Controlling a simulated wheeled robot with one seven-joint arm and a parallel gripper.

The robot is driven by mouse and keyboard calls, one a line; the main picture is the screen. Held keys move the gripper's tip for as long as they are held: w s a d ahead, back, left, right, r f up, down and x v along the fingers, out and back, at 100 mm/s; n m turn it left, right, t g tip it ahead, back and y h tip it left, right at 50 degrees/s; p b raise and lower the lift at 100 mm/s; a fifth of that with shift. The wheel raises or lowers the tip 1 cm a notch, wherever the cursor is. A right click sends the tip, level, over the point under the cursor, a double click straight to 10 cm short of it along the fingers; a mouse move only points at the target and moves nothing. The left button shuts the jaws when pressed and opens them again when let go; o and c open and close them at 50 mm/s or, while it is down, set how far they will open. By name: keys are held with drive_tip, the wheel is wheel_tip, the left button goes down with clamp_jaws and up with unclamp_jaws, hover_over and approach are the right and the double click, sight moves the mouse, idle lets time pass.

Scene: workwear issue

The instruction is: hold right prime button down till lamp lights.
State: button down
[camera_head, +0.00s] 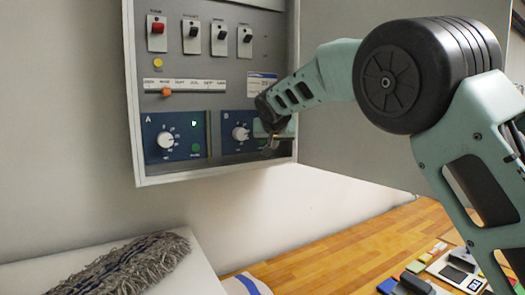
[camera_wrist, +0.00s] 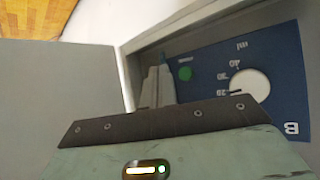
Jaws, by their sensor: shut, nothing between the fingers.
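The right module is the blue panel marked B (camera_head: 231,118), at the lower right in the grey cabinet. Its green prime button (camera_wrist: 185,74) shows in the wrist view beside my fingertips. My gripper (camera_head: 272,143) is shut and empty at the right part of panel B; it also shows in the wrist view (camera_wrist: 163,72). The fingertips lie just left of the button in that view; I cannot tell whether they touch anything. In the head view my gripper hides the B button. I see no lit lamp on panel B; its lamp's place is hidden.
Panel A (camera_head: 150,122), left of B, has a white knob (camera_head: 165,141), a small bright green lamp (camera_head: 194,123) and a green button (camera_head: 196,148). The B knob (camera_wrist: 250,86) is close by. The cabinet's rim (camera_head: 215,173) and open door (camera_head: 350,150) border my gripper.

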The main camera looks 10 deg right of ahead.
drive_tip(key=shift+s+d+b, duration=0.3)
drive_tip(key=shift+s+b, duration=0.3)
drive_tip(key=shift+s, duration=0.25)
drive_tip(key=s+a+f+n+g+y+b, duration=0.25)
drive_tip(key=s+a+f, duration=0.25)
drive_tip(key=s+f, duration=0.65)
drive_tip(key=s+a+f+n+g+y+b, duration=0.3)
drive_tip(key=s+f, duration=0.5)
drive_tip(key=s, duration=0.7)
drive_tip(key=s+f+n+g, duration=0.1)
drive_tip(key=s+f, duration=0.2)
drive_tip(key=s, duration=0.5)
drive_tip(key=s+d+f+n+g+h, duration=0.1)
drive_tip(key=s+f, duration=0.3)
drive_tip(key=s, duration=0.4)
drive_tip(key=s+f+n+g+h, duration=0.1)
drive_tip(key=s+f+n+g, duration=0.1)
drive_tip(key=s, duration=0.7)
drive_tip(key=shift+d+f+n+g+b, duration=0.35)
drive_tip(key=shift+f+g+b, duration=0.15)
drive_tip(key=shift+f, duration=0.25)
drive_tip(key=shift+h, duration=0.25)
